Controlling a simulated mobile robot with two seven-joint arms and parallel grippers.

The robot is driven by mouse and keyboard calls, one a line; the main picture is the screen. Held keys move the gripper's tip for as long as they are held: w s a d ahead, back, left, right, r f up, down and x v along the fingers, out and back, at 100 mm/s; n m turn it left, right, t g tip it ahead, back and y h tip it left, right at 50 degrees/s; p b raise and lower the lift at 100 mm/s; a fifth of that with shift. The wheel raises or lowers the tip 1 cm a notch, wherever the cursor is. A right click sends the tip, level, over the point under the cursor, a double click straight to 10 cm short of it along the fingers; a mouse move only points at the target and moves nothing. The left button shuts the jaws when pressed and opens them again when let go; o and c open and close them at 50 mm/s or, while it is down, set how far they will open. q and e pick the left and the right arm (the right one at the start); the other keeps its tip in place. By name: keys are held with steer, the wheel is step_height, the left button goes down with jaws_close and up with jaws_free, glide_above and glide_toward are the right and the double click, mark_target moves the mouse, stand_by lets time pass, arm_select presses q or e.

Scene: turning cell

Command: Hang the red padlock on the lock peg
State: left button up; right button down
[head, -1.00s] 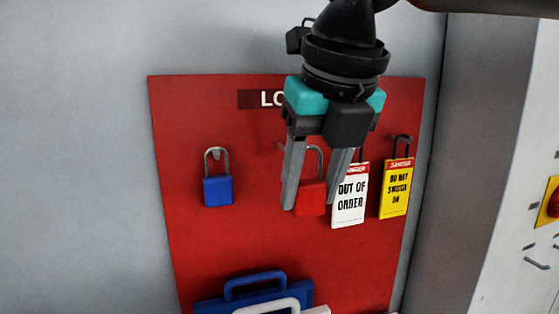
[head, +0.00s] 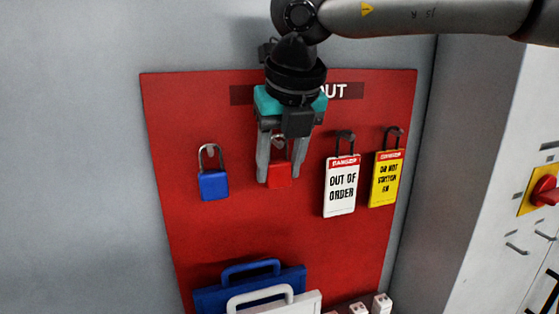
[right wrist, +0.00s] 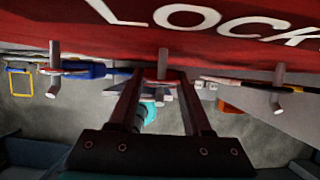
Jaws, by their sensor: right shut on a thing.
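The red padlock (head: 279,175) is upright between the fingers of my right gripper (head: 280,178), in front of the red board. My right gripper points down and is shut on it. Its grey shackle (head: 279,145) shows partly between the fingers. In the right wrist view the middle peg (right wrist: 163,62) sticks out from the board between the fingertips of my right gripper (right wrist: 158,76). The red padlock is close under this peg. I cannot tell whether the shackle is around the peg. My left gripper is not in view.
A blue padlock (head: 213,185) hangs left of my gripper on the red board (head: 230,230). A white tag (head: 340,187) and a yellow tag (head: 386,180) hang to the right. Blue (head: 210,300) and white (head: 305,303) handled cases are below. A grey cabinet side stands at right.

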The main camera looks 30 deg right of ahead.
mark_target(280, 142)
steer(key=shift+f, duration=0.1)
steer(key=shift+f+b, duration=0.2)
steer(key=shift+b, duration=0.2)
steer(key=shift+c, duration=1.7)
jaws_free()
steer(key=shift+r, duration=0.1)
steer(key=shift+r+p, duration=0.15)
steer(key=shift+p, duration=0.55)
steer(key=v, duration=0.1)
steer(key=b+v, duration=0.1)
steer(key=v, duration=0.2)
steer(key=shift+w+a+r+b, duration=0.1)
steer(key=shift+w+r+b, duration=0.15)
steer(key=shift+r+b, duration=0.2)
steer(key=d+v, duration=0.1)
steer(key=v, duration=0.9)
steer(key=shift+a, duration=0.5)
